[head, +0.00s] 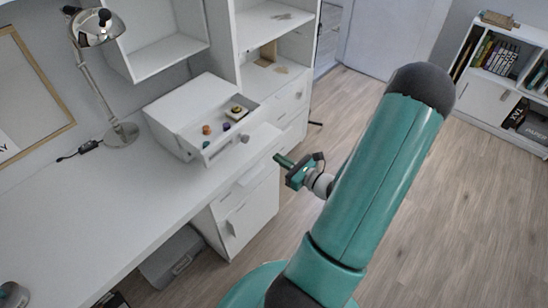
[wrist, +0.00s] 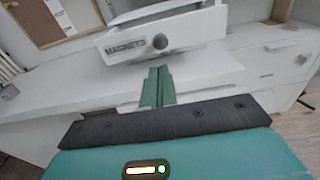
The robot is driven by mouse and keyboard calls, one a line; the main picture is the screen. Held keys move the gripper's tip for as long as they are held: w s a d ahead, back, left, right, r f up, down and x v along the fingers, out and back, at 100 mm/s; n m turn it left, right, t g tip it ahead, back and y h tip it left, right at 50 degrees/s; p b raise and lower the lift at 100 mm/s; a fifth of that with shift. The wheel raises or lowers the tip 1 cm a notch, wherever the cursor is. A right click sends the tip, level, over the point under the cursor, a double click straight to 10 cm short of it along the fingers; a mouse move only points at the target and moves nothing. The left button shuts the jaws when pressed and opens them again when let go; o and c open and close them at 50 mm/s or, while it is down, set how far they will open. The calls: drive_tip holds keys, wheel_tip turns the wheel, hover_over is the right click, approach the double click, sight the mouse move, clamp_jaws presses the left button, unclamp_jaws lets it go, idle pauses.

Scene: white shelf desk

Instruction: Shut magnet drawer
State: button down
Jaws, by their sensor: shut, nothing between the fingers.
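The magnet drawer (head: 228,140) is pulled out of a small white box (head: 187,105) on the desk in the head view. Several small coloured items lie inside it. In the wrist view the drawer front (wrist: 125,50) carries the label "MAGNETS" and a round grey knob (wrist: 160,41). My gripper (head: 279,158) is shut and empty, to the right of the drawer knob in the head view and apart from it. In the wrist view its green fingers (wrist: 158,70) point toward the drawer front, just below the knob.
The white desk (head: 80,215) has a metal lamp (head: 121,133) at the back. Desk drawers (head: 243,200) are below the box, and a tall shelf unit (head: 270,85) stands behind it. The wooden floor to the right is open.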

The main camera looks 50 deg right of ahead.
approach(225, 130)
drive_tip(key=s, duration=0.1)
drive_tip(key=s+r, duration=0.1)
drive_tip(key=s, duration=0.2)
drive_tip(key=shift+d+r, duration=0.2)
drive_tip(key=shift+r, duration=0.15)
drive_tip(key=shift+w, duration=0.1)
drive_tip(key=w, duration=0.9)
drive_tip(key=w+a, duration=0.1)
drive_tip(key=w, duration=0.4)
drive_tip(key=shift+w, duration=0.1)
drive_tip(key=shift+d, duration=0.1)
